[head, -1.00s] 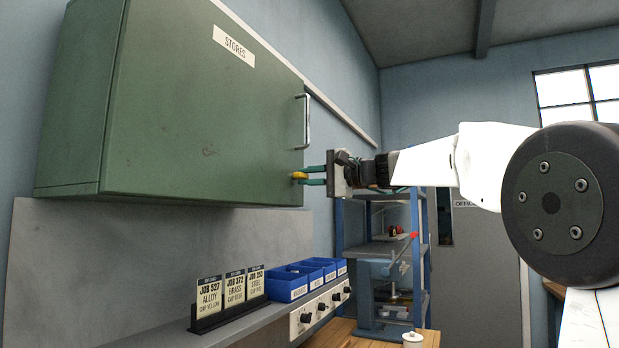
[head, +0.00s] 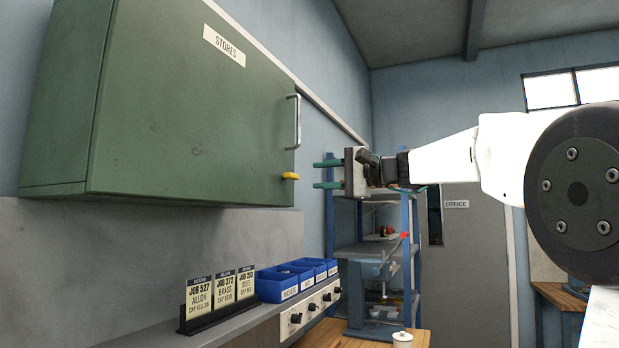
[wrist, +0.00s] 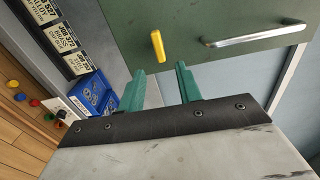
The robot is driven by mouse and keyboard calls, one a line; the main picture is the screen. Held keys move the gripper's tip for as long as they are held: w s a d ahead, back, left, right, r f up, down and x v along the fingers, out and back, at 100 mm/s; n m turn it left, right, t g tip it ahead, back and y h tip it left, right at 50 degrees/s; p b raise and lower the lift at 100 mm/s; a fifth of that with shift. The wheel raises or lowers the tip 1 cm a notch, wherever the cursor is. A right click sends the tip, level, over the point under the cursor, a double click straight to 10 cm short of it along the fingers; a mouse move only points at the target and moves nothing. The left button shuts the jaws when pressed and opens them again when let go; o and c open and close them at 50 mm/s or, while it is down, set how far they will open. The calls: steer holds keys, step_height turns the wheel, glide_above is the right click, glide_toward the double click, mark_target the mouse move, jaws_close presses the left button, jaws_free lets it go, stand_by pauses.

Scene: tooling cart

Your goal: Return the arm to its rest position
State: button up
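My gripper (head: 328,174) is open and empty, to the right of the green stores cabinet (head: 190,110). Its two green fingers stand apart, with a gap to the cabinet's yellow latch (head: 290,176). In the wrist view, my gripper (wrist: 160,80) points toward the yellow latch (wrist: 157,46), with nothing between the fingers. The cabinet door is shut, and its metal handle (head: 297,121) sits above the latch.
Below the cabinet, a ledge carries job cards (head: 220,298) and several blue bins (head: 286,283). A blue shelf rack (head: 409,250) stands behind my gripper. A small white pot (head: 402,339) stands on the wooden bench.

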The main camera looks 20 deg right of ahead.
steer(key=shift+s+d, duration=0.4)
steer(key=shift+s, duration=0.05)
steer(key=s+a+f+n+g+h, duration=0.15)
steer(key=s+f+g+h, duration=0.35)
steer(key=f, duration=0.7)
steer(key=s+a+f+n+g+h, duration=0.1)
steer(key=s+a+f+g, duration=0.1)
steer(key=s+f, duration=0.8)
steer(key=s+f+n+g+h, duration=0.4)
steer(key=s+f+n+h, duration=0.2)
steer(key=s+f, duration=1.5)
steer(key=s, duration=0.3)
steer(key=shift+s+d+f+n+h, duration=0.2)
steer(key=shift+s+f+n+h, duration=0.05)
steer(key=shift+n+h, duration=0.15)
